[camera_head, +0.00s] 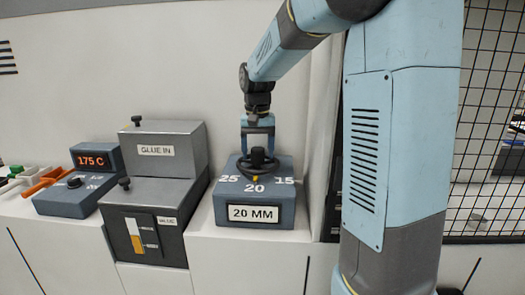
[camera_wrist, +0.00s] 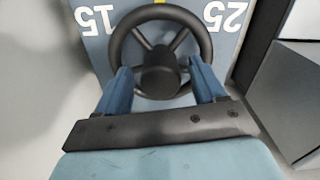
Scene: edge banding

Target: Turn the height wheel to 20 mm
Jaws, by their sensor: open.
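The height wheel (camera_head: 257,164) is a black handwheel on top of a blue-grey box (camera_head: 255,191) marked 25, 20 and 15. Its yellow pointer mark (camera_head: 256,179) is at the 20, and the front display (camera_head: 254,213) reads 20 MM. In the wrist view the wheel (camera_wrist: 159,47) shows its spokes and round hub, with 15 at left and 25 at right; the 20 is out of frame. My gripper (camera_head: 257,143) is above the wheel, pointing down. In the wrist view its open fingers (camera_wrist: 162,85) stand apart on either side of the hub, over the rim's near side; contact is unclear.
Left of the wheel box stand a grey GLUE IN unit (camera_head: 163,147), a dark box with a gauge (camera_head: 146,232), and a controller reading 175 C (camera_head: 88,160). Orange-handled tools (camera_head: 45,181) lie further left. A black mesh fence (camera_head: 490,120) is at right.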

